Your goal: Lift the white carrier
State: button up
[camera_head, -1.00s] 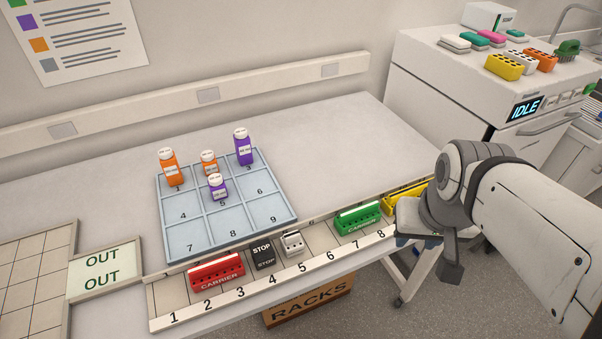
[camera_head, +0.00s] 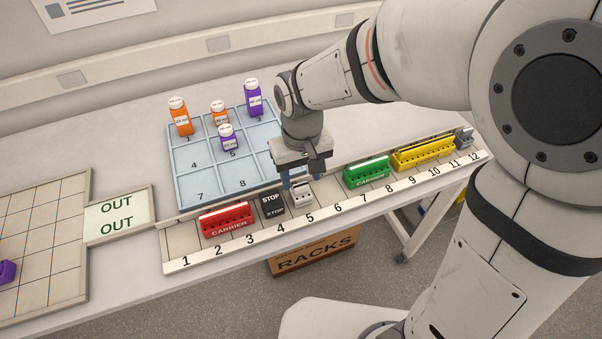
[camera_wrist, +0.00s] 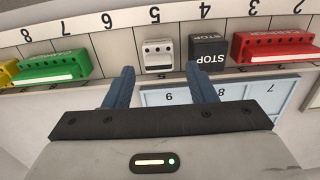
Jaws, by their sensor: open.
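The white carrier (camera_head: 302,196) is a small block with holes in its top, standing on the numbered rail at about position 5, right of the black STOP block (camera_head: 272,204). In the wrist view the white carrier (camera_wrist: 158,56) is upright and in full view, ahead of the fingertips. My gripper (camera_head: 300,183) is above and just behind it, pointing down, with nothing held. In the wrist view my gripper (camera_wrist: 160,70) has its blue fingers spread apart, one toward each side of the carrier. The fingertips look apart from it.
The STOP block is close beside the white carrier. A red carrier (camera_head: 228,219) stands at left; green (camera_head: 367,172) and yellow (camera_head: 423,155) carriers stand at right. Behind is the numbered tray (camera_head: 215,185) with several bottles. Slot 6 beside the carrier is free.

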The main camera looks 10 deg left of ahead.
aim_at(301, 186)
notch_tip(301, 186, down, 3)
jog(key=shift+a+r, duration=0.1)
jog(key=f, duration=0.3)
jog(key=f+p, duration=0.1)
jog(key=f, duration=0.1)
jog(key=shift+w, duration=0.4)
jog(key=c, duration=0.7)
